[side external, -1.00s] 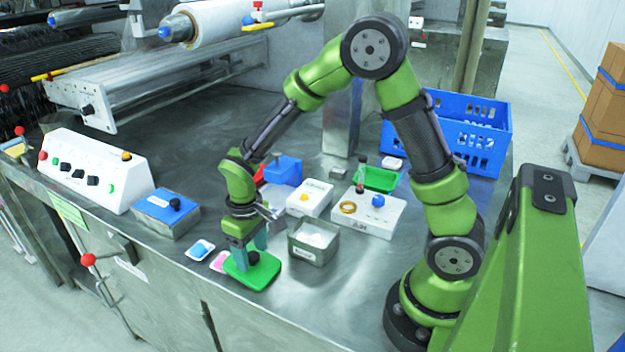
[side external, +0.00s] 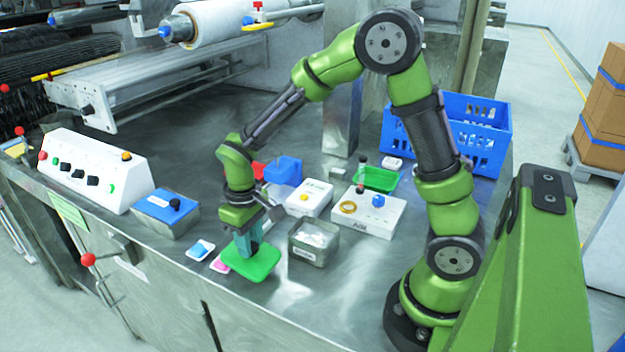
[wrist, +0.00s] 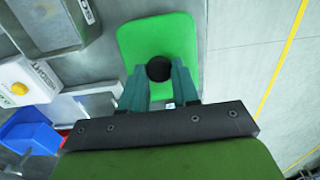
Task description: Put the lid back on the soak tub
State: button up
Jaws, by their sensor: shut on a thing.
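The green lid (side external: 262,266) is a flat rounded rectangle with a black knob (wrist: 159,68). My gripper (side external: 248,247) is shut on the knob, and the lid hangs beneath it, seemingly a little above the steel table. The lid also shows in the wrist view (wrist: 185,40), beyond my fingers.
A blue-lidded metal tub (side external: 155,219) and a white control box (side external: 110,178) stand left. A white box with a yellow button (side external: 315,190) and a white ring stand (side external: 378,222) are behind the open tub.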

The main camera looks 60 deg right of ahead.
jog(key=r, duration=0.4)
jog(key=d+r, duration=0.1)
jog(key=r, duration=0.2)
jog(key=shift+w+r, duration=0.1)
jog(key=s+d+r+g, duration=0.2)
jog(key=s+d, duration=0.6)
jog(key=d, duration=0.3)
notch_tip(320, 180, down, 6)
jog(key=shift+a+f, duration=0.1)
jog(key=shift+f, duration=0.6)
dwell(1.8)
jog(key=o, duration=1.6)
jog(key=shift+r, duration=0.15)
jog(key=shift+r, duration=3.4)
